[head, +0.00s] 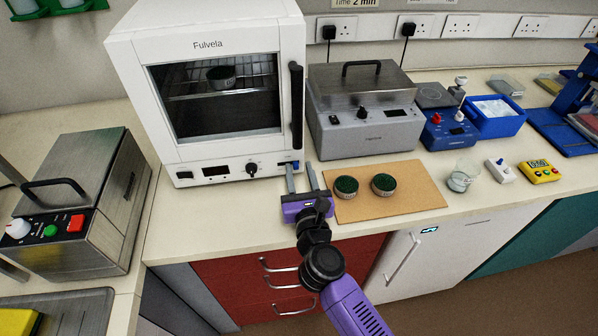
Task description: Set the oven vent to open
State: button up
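The oven (207,90) is a white box marked "Fulvela", with its glass door shut and a black vertical handle on the door's right side. The vent's setting is too small to read. My gripper (301,170) is open and empty, its two grey fingers pointing at the panel's right end. The left fingertip is close to the blue control; I cannot tell whether they touch.
A tan board (400,200) with two dark-topped round dishes lies just right of my gripper. A grey water bath (365,130) stands right of the oven. A steel device (75,200) with buttons stands at left. A beaker (461,178) and yellow timer (540,172) are farther right.

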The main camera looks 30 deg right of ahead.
jog(key=b+v, duration=0.1)
jog(key=v, duration=0.6)
jog(key=shift+s+a, duration=0.15)
jog(key=shift+s, duration=0.2)
